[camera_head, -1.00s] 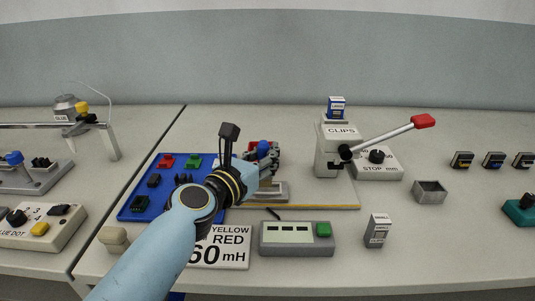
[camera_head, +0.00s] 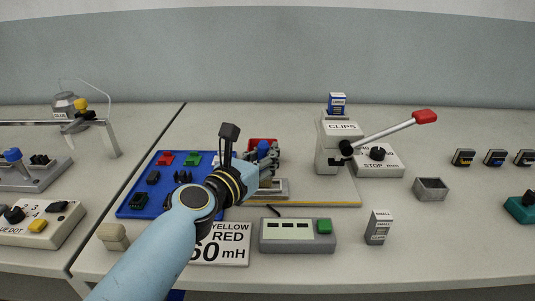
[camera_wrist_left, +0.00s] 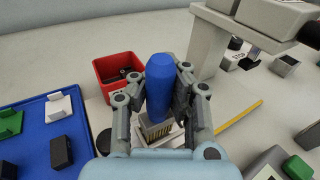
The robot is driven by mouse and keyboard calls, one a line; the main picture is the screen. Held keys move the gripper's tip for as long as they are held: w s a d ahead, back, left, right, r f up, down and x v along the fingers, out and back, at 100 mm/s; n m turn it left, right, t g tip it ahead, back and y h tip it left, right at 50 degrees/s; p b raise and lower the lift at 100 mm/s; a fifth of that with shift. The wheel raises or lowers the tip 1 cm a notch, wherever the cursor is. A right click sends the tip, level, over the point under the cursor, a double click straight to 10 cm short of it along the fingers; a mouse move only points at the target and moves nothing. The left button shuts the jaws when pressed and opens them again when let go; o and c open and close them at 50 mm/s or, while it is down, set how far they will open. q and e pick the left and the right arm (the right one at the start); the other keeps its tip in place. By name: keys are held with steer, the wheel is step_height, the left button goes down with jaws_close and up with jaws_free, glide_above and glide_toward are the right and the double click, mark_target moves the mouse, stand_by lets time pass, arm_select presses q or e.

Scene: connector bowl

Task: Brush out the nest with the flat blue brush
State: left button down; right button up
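The flat blue brush shows in the left wrist view (camera_wrist_left: 160,85), its blue handle upright between the fingers of my left gripper (camera_wrist_left: 163,95). The gripper's fingers are closed on it from both sides. Pale bristles point down at a light grey block, which I take for the nest (camera_head: 270,190); whether they touch it is hidden. In the head view the left gripper (camera_head: 264,158) is over this block, and the blue handle tip shows between its fingers. My right gripper is in neither view.
A red bin (camera_wrist_left: 120,72) with dark bits stands behind the gripper. A blue tray (camera_head: 140,206) with small blocks lies left. The CLIPS press (camera_head: 332,148) with its red-tipped lever stands right. A grey box with a green button (camera_head: 297,237) and a sign (camera_head: 222,250) are in front.

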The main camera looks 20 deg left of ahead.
arm_select(q)
steer(key=shift+f, duration=0.25)
steer(key=shift+d, duration=0.1)
steer(key=shift+w+d+r, duration=0.1)
steer(key=shift+w+d, duration=0.1)
steer(key=shift+d, duration=0.5)
steer(key=shift+a, duration=0.15)
steer(key=shift+s+a, duration=0.2)
steer(key=shift+a, duration=0.45)
steer(key=shift+d, duration=0.1)
steer(key=shift+w+d, duration=0.2)
steer(key=shift+d, duration=0.45)
